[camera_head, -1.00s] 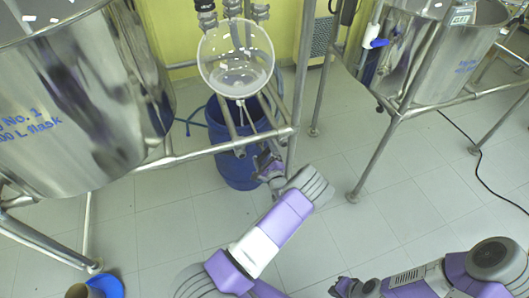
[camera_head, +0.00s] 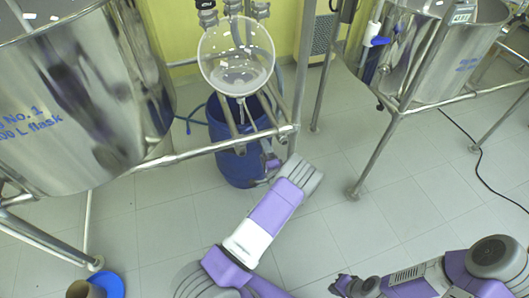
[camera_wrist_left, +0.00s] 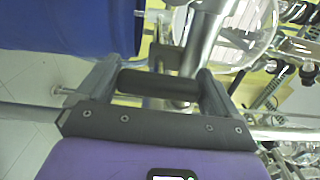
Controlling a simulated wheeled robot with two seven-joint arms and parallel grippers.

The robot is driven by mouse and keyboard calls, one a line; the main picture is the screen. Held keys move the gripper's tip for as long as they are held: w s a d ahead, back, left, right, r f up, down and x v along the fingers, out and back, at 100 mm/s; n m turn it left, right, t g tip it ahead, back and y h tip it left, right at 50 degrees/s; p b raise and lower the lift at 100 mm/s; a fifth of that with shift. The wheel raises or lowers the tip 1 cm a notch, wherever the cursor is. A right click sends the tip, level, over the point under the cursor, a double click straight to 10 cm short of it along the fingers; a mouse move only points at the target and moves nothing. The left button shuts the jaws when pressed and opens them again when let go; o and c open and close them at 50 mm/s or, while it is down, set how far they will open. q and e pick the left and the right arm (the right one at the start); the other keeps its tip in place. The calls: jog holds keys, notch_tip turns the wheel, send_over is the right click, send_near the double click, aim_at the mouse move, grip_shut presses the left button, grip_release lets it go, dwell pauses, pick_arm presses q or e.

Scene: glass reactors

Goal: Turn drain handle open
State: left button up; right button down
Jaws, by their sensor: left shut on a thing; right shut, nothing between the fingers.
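The dark drain handle (camera_wrist_left: 158,84) lies crosswise between the two grey fingers of my left gripper (camera_wrist_left: 157,88) in the left wrist view. The fingers are shut on it, one at each end. In the head view my left gripper (camera_head: 268,170) is under the round glass vessel (camera_head: 236,55), beside the frame's lower bar. Its fingertips and the handle are mostly hidden there by my wrist. The glass vessel (camera_wrist_left: 240,35) also shows in the left wrist view. My right gripper (camera_head: 338,287) is shut and empty at the bottom edge of the head view.
A blue drum (camera_head: 238,165) stands on the floor below the vessel. A metal frame bar (camera_head: 215,149) runs across in front of it. A large steel tank (camera_head: 80,100) is at left, another (camera_head: 435,55) at right.

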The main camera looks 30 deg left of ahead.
pick_arm(q)
jog(key=shift+d, duration=0.15)
jog(key=o, duration=0.7)
jog(key=p+v, duration=0.1)
jog(key=v, duration=0.6)
jog(key=shift+s+d+p, duration=0.2)
jog(key=shift+p, duration=0.15)
